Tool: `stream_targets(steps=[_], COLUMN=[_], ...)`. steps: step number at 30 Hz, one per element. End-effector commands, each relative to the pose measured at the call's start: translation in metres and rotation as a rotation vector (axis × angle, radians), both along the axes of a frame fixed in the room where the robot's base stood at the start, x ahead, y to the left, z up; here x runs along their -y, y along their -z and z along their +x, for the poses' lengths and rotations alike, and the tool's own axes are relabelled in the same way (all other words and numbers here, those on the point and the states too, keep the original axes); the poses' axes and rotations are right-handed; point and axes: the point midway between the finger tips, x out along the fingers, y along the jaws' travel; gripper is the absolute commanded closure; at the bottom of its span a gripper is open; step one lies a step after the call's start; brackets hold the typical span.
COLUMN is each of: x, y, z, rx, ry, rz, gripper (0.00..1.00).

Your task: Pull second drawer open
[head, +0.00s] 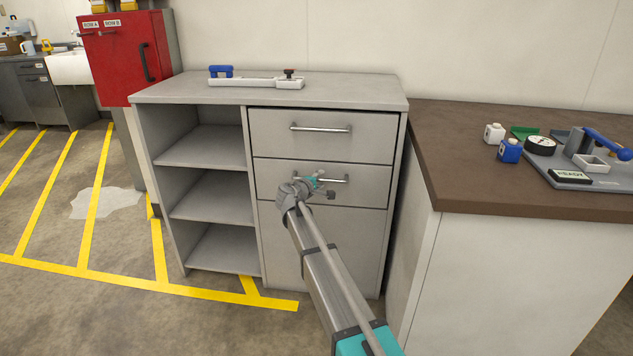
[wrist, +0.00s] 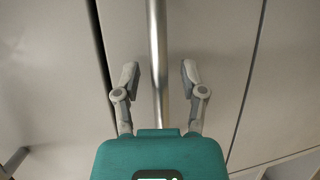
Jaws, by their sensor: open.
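The grey cabinet (head: 330,85) has a top drawer (head: 275,135) with a bar handle (head: 320,128) and a second drawer (head: 275,176) below it. Both drawers look closed. The second drawer's bar handle (head: 338,180) is partly hidden behind my gripper (head: 314,184). In the wrist view my gripper (wrist: 160,75) is open, and a metal handle bar (wrist: 156,45) runs between its two fingers. Gaps show between the bar and both fingers. The lower ends of the bar are hidden by my gripper's teal body.
Open shelves (head: 205,190) fill the cabinet's left side. A brown-topped counter (head: 480,160) stands close on the right, with bottles and a grey tray on it. A red box (head: 125,58) is at the left. The floor in front has yellow lines.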

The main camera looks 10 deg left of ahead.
Motion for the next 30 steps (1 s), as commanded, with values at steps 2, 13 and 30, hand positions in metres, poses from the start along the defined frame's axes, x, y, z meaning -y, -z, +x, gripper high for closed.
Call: stream_targets(steps=[2,13,30], x=[0.0,0.0,-0.004], y=[0.0,0.0,0.0], z=[0.0,0.0,-0.011], rx=[0.0,0.0,0.0], ry=[0.0,0.001,-0.005], rz=[0.0,0.0,0.001], gripper=[0.46,0.93,1.0])
